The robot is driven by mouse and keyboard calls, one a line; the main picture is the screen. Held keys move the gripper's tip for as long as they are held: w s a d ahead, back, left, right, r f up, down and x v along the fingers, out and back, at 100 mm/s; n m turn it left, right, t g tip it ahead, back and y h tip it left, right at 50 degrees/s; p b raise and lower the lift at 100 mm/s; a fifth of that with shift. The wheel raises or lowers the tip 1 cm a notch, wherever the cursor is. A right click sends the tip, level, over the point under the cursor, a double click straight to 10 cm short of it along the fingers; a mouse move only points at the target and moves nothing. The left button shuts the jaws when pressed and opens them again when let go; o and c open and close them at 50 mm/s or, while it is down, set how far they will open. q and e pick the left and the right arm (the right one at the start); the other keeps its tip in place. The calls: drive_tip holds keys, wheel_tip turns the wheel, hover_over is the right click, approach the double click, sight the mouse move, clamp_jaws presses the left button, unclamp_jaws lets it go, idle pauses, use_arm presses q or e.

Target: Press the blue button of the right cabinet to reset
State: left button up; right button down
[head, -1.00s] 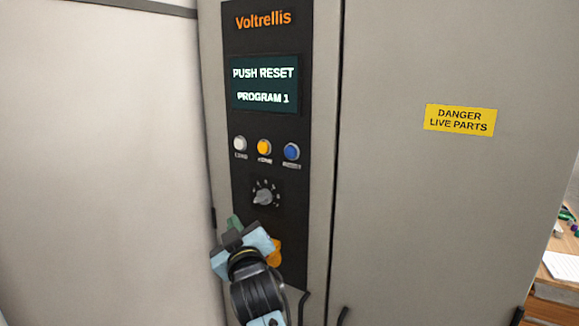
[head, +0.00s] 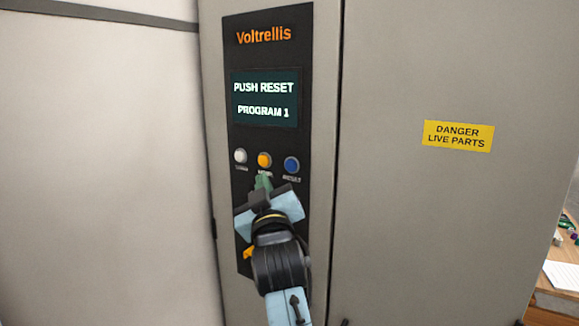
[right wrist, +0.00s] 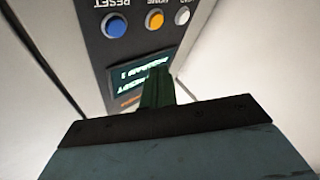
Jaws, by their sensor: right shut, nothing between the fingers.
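The cabinet's dark control panel (head: 247,140) carries a white button (head: 240,156), an orange button (head: 264,160) and a blue button (head: 291,165) in a row. The label under the blue one reads RESET. The screen (head: 264,98) says PUSH RESET, PROGRAM 1. My right gripper (head: 263,182) is shut and empty, its green fingertips just below the orange button and left of and below the blue one. In the right wrist view the panel appears upside down; the blue button (right wrist: 115,25) is at upper left, clear of the fingers (right wrist: 157,88). The rotary knob is hidden behind my gripper.
A wide grey cabinet door (head: 430,230) with a yellow DANGER LIVE PARTS sign (head: 458,136) is right of the panel. A pale surface (head: 100,170) fills the left. A wooden desk (head: 563,255) with small items shows at the right edge.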

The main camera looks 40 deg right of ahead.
sight(285, 163)
drive_tip(key=w+d, duration=0.1)
drive_tip(key=d, duration=0.1)
drive_tip(key=w+d, duration=0.1)
drive_tip(key=d, duration=0.3)
drive_tip(key=shift+w+d+p, duration=0.35)
drive_tip(key=shift+w+p, duration=0.05)
drive_tip(key=shift+d, duration=0.1)
idle(1.6)
drive_tip(key=shift+w+d, duration=0.1)
drive_tip(key=shift+d, duration=0.2)
drive_tip(key=shift+w+d+p, duration=0.15)
drive_tip(key=shift+d+p, duration=0.2)
idle(0.6)
drive_tip(key=shift+a, duration=0.2)
drive_tip(key=shift+s+a, duration=0.3)
drive_tip(key=shift+a, duration=0.25)
